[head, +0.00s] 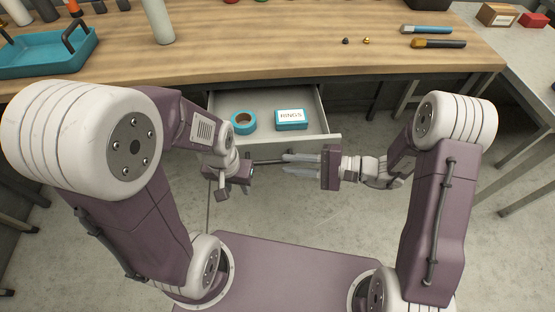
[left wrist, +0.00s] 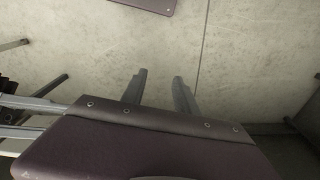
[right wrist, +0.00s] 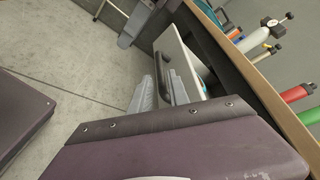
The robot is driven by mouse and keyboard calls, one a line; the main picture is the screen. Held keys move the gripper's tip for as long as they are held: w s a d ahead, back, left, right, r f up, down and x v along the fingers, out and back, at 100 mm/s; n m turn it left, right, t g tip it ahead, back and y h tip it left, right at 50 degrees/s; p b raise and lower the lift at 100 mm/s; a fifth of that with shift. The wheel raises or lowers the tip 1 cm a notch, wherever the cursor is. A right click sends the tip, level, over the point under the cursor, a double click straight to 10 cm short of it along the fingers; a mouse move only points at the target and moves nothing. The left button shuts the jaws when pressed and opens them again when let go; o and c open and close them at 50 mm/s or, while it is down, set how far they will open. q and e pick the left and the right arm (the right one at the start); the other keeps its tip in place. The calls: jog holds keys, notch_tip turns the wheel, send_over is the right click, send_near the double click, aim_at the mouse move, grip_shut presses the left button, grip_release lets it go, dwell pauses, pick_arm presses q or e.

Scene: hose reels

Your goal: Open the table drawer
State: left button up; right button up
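The table drawer (head: 333,138) stands pulled out from under the wooden table, its inside showing. A dark bar handle (head: 266,161) runs along its front. My right gripper (head: 286,163) comes in from the right with its fingers on either side of the handle's right part. In the right wrist view the handle (right wrist: 163,72) fills the narrow gap between the fingers, so it looks shut on it. My left gripper (head: 222,192) is near the drawer's front left, pointing down. In the left wrist view its fingers (left wrist: 158,82) are apart with only floor between them.
In the drawer are a blue tape roll (head: 243,122) and a box labelled RINGS (head: 291,119). On the table (head: 270,50) are a blue tray (head: 45,68), a pale bottle (head: 159,22) and two handled tools at the right. The floor before the drawer is clear.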

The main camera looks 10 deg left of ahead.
jog(key=shift+v, duration=1.25)
notch_tip(320, 180, up, 5)
jog(key=s+a+n+g, duration=0.1)
jog(key=n, duration=0.2)
jog(key=s+d+f+n+g+h, duration=0.1)
jog(key=s+d+n+g+h, duration=0.25)
jog(key=s, duration=0.55)
jog(key=d+f+n+t+h, duration=0.1)
jog(key=d+f+t+h, duration=0.1)
jog(key=d+f+h, duration=0.35)
jog(key=d+f+t+h, duration=0.25)
jog(key=d+h, duration=0.35)
jog(key=d, duration=0.5)
notch_tip(320, 180, up, 23)
jog(key=w+p, duration=0.2)
jog(key=p, duration=2)
jog(key=shift+r+m+p, duration=0.25)
jog(key=shift+m+p, duration=0.1)
jog(key=shift+p, duration=0.05)
